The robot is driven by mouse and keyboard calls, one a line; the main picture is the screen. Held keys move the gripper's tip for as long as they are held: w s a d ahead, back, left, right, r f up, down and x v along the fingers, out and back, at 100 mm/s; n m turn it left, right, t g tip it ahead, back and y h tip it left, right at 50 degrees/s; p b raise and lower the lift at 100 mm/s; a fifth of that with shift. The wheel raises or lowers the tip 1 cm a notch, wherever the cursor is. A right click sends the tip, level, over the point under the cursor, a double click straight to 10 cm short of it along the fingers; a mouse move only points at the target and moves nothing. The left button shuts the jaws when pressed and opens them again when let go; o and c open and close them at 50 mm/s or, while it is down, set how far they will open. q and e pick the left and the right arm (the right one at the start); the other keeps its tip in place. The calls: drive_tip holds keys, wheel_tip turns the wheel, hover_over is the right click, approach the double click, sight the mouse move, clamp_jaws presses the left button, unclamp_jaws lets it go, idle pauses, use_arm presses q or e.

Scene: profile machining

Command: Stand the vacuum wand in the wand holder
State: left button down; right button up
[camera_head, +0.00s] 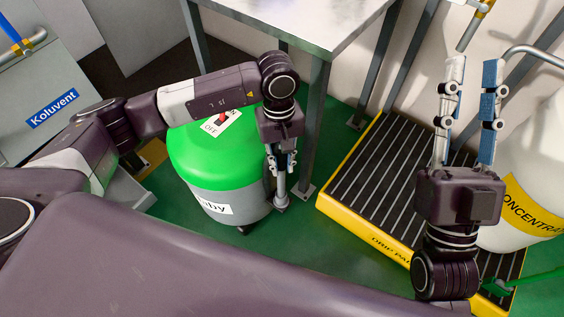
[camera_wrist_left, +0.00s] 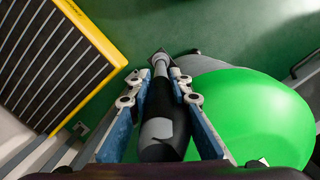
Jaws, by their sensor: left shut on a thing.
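The vacuum wand (camera_head: 280,186) is a grey tube with a dark grip section. It hangs roughly upright beside the vacuum (camera_head: 212,165), which has a green lid and a grey body. My left gripper (camera_head: 281,165) is shut on the wand, just right of the vacuum. In the left wrist view the wand (camera_wrist_left: 158,125) lies between the blue-padded fingers (camera_wrist_left: 158,98), its thin end pointing away toward the floor beside the vacuum's base. I cannot clearly make out the wand holder or whether the wand's low end is in it. My right gripper (camera_head: 472,75) is open and empty.
A steel table (camera_head: 300,22) stands behind the vacuum, one leg close to the wand. A yellow-edged drip pallet (camera_head: 350,222) lies to the right. A white concentrate container (camera_head: 540,165) stands on it beside my right gripper. Green floor shows between vacuum and pallet.

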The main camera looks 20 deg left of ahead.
drive_tip(key=shift+f, duration=0.15)
drive_tip(key=shift+s, duration=0.1)
drive_tip(key=shift+s+d+r+t, duration=0.15)
drive_tip(key=shift+s+r+t, duration=0.45)
drive_tip(key=shift+s+r, duration=0.25)
idle(0.6)
use_arm(q)
drive_tip(key=c, duration=1.7)
unclamp_jaws()
use_arm(e)
drive_tip(key=shift+w, duration=0.1)
use_arm(q)
drive_tip(key=r, duration=0.8)
drive_tip(key=w+r, duration=0.1)
drive_tip(key=r, duration=0.3)
drive_tip(key=shift+w+a, duration=0.1)
drive_tip(key=shift+a, duration=0.3)
use_arm(e)
drive_tip(key=shift+f, duration=0.1)
